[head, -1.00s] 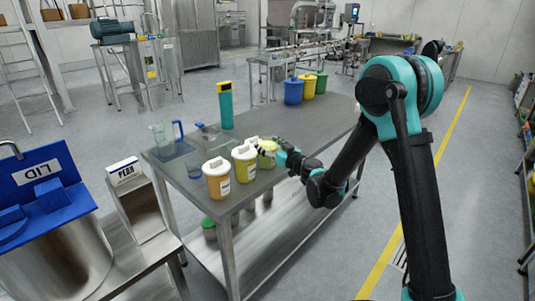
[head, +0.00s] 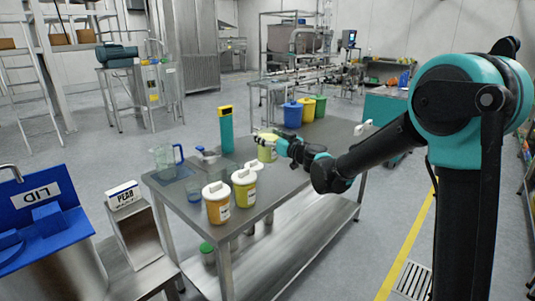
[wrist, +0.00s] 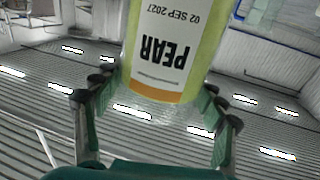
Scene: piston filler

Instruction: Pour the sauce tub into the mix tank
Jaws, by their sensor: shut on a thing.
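My gripper (head: 274,147) is shut on a yellow-green tub (head: 266,153), which is held up above the steel table. In the wrist view the tub (wrist: 170,45) shows a pale label reading PEAR and 02 SEP 2027, upside down in the picture, with an orange band. The gripper's fingers (wrist: 155,92) lie on either side of it. The tub's top is outside the wrist view. The steel mix tank (head: 50,272) stands at the lower left, well away from the gripper. A blue lid (head: 45,215) marked LID is over it. The tank's opening is not visible.
Orange (head: 217,208) and yellow (head: 244,190) white-lidded tubs stand on the table (head: 290,180); another white lid shows behind. A jug (head: 165,157), a teal bottle (head: 226,130) and coloured bins (head: 305,112) stand nearby. A PEAR sign (head: 123,194) tops a steel stand beside the tank.

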